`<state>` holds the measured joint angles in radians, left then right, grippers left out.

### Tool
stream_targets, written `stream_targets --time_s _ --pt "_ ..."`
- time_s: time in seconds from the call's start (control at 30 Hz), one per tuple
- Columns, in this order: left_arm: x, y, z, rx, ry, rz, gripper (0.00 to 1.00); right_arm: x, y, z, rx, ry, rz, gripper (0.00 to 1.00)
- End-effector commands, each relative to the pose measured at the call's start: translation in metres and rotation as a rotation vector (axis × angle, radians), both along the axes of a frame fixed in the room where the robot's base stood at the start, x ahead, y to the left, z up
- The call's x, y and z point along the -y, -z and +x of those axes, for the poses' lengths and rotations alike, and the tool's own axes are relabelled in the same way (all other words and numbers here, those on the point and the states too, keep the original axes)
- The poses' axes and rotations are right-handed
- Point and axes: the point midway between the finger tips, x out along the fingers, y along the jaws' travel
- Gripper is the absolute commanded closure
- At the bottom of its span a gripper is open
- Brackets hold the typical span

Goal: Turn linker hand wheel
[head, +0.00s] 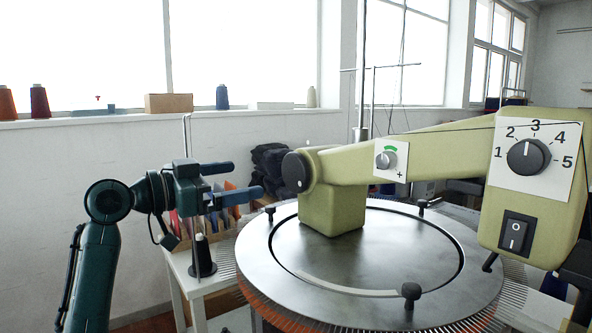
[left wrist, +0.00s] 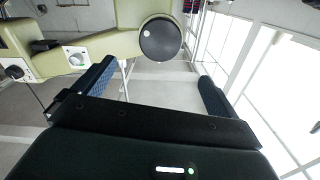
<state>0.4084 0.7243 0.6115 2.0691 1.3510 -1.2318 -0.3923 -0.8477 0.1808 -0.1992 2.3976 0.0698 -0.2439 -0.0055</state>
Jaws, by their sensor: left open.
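The hand wheel (head: 296,171) is a black disc with a small pale dot, on the left end of the green linker machine's arm (head: 440,152). My left gripper (head: 247,180) is open and empty, to the left of the wheel and apart from it, with its fingers pointing right towards it. In the left wrist view the wheel (left wrist: 160,40) shows ahead, beyond and roughly between the two spread fingers of the gripper (left wrist: 157,72). Nothing is between the jaws. My right gripper is not in view.
A large round metal dial plate (head: 385,265) with black knobs lies under the machine arm. A white side table (head: 205,268) with a black thread cone (head: 202,258) stands below my left gripper. A control panel (head: 531,160) is at the right. The windowsill holds thread cones.

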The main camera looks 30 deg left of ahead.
Motion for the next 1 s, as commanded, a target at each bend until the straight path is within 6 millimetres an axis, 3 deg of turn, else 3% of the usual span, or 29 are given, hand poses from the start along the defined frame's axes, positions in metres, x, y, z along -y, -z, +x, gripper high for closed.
stream_targets --time_s 0.5,0.7,1.0 --pt "0.039 -0.002 0.092 0.0 0.002 -0.003 0.03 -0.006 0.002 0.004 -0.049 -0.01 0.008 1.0" --pt "0.045 -0.001 0.107 0.001 0.0 -0.001 0.03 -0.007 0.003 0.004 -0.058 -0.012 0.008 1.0" --pt "0.046 0.0 0.109 0.0 0.001 0.0 0.03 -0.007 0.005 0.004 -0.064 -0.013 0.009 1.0"
